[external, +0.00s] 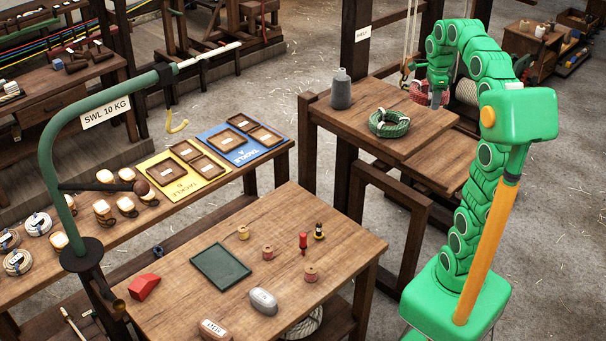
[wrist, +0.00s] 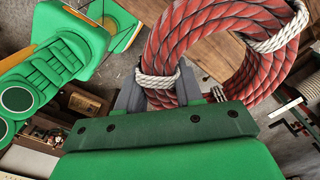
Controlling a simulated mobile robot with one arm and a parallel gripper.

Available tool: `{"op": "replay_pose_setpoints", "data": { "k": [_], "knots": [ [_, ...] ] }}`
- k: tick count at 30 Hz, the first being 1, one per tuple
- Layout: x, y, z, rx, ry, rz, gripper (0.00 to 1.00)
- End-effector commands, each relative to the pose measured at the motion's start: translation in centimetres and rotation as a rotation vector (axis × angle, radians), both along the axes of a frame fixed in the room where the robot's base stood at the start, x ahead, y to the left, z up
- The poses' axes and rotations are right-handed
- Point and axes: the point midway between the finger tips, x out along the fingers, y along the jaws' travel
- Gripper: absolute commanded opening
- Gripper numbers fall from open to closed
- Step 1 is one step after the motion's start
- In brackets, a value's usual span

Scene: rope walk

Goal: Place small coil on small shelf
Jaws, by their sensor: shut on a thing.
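A red rope coil (wrist: 190,35) with white bindings fills the upper right of the wrist view. My gripper (wrist: 160,92) is shut on its lower left side, with one grey finger on each side of the rope. In the external view the red coil (external: 420,93) is at the back of the wooden bench (external: 415,148), partly hidden by my gripper (external: 437,98). I cannot tell if it touches the bench. A green rope coil (external: 389,123) lies on the bench top, nearer the camera. No shelf is clearly marked as the small shelf; a lower wooden board (external: 443,178) shows below the bench top.
A grey bottle (external: 341,88) stands on the bench's left side, left of the green coil. A dark post (external: 362,40) with a label rises behind the bench. A front table (external: 345,245) holds spools, a dark green mat (external: 221,266) and small items.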

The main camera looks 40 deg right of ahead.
Motion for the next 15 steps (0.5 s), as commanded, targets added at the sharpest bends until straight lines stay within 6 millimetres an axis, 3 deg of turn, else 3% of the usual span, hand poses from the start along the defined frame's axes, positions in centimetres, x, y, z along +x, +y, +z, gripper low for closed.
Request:
{"op": "replay_pose_setpoints", "data": {
  "k": [7, 15],
  "knots": [
    [-2.0, -1.3, 0.4, -0.003, -0.003, -0.043, 0.00],
    [-0.3, -2.4, -0.6, 0.000, -0.001, -0.044, 0.00]
  ]
}}
